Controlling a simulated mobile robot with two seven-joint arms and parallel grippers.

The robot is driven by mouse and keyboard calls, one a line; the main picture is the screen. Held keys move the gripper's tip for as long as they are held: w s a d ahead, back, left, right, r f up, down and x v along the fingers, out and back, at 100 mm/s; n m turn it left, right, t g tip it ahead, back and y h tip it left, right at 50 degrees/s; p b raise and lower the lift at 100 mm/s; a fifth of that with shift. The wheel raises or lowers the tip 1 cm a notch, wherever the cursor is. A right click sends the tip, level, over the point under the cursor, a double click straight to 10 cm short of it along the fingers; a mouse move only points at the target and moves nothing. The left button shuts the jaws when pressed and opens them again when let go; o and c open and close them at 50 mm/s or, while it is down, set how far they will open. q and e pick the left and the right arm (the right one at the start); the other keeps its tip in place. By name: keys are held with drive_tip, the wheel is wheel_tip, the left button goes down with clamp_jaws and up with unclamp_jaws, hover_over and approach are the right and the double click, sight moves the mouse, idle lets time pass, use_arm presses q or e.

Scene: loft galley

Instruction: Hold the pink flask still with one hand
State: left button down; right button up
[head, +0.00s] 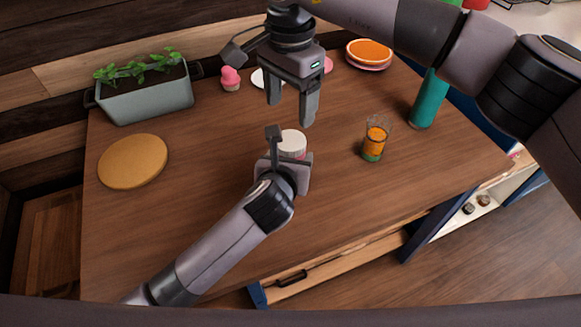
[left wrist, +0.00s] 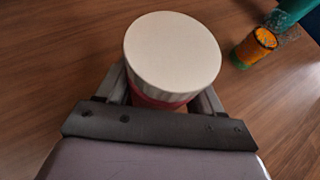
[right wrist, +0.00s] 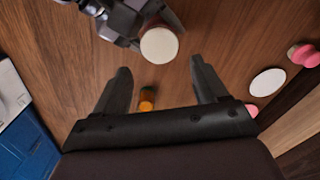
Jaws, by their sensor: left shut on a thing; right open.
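The pink flask stands on the wooden table with its white lid (head: 292,142) on. Its reddish-pink body shows just below the lid in the left wrist view (left wrist: 158,99), and the lid (right wrist: 159,45) shows in the right wrist view. My left gripper (head: 284,158) is shut on the flask, one finger on each side, and hides most of its body. My right gripper (head: 289,112) is open and empty, pointing down above and behind the flask, apart from it.
A glass with orange contents (head: 375,139) and a teal bottle (head: 428,102) stand to the right. A round tan board (head: 133,161) and a planter (head: 146,97) are at left. A pink-topped item (head: 230,78), white disc (head: 258,77) and orange bowl (head: 369,51) sit at the back.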

sight(290, 140)
drive_tip(key=shift+f, duration=0.1)
drive_tip(key=shift+f, duration=4)
drive_tip(key=c, duration=0.9)
drive_tip(key=o, duration=1.2)
drive_tip(key=shift+r, duration=2.3)
drive_tip(key=shift+o, duration=1.1)
